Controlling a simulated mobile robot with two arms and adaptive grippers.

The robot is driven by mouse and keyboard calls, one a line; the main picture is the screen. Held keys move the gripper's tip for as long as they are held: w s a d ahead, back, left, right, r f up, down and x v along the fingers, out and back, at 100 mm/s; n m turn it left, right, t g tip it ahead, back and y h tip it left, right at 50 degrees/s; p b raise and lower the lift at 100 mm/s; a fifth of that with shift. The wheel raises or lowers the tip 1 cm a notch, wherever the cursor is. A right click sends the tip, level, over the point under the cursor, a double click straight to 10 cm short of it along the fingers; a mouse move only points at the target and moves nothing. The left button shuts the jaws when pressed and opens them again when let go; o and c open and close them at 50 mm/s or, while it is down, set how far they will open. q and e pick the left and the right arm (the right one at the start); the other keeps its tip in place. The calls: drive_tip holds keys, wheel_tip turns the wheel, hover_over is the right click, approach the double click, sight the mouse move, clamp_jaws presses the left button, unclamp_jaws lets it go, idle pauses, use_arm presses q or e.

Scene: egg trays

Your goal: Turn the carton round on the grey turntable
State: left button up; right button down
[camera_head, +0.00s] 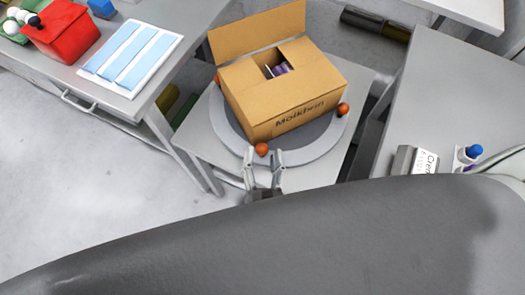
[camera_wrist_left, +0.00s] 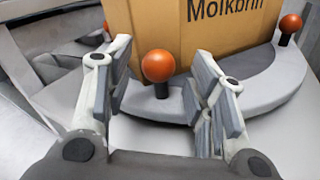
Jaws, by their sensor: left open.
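The brown carton (camera_head: 285,98) stands on the round grey turntable (camera_head: 318,146), its flap raised at the back left and purple items showing through a gap in its top. Orange knobs stand on the turntable rim; the near one (camera_head: 262,149) is in front of the carton. My left gripper (camera_head: 263,158) is open at the near rim. In the left wrist view the near knob (camera_wrist_left: 158,66) on its dark post shows between the two open fingers (camera_wrist_left: 158,85), apart from both. The carton (camera_wrist_left: 195,25) rises behind it. My right gripper is not in view.
The turntable sits on a small grey table (camera_head: 195,140). A left table holds a red bin (camera_head: 66,35) and a blue-striped white tray (camera_head: 130,58). A right table (camera_head: 450,95) carries a labelled box (camera_head: 415,161) and a blue-capped item (camera_head: 469,155).

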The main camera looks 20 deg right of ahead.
use_arm(q)
drive_tip(key=v, duration=0.5)
drive_tip(key=shift+s+a, duration=0.1)
drive_tip(key=shift+s, duration=0.25)
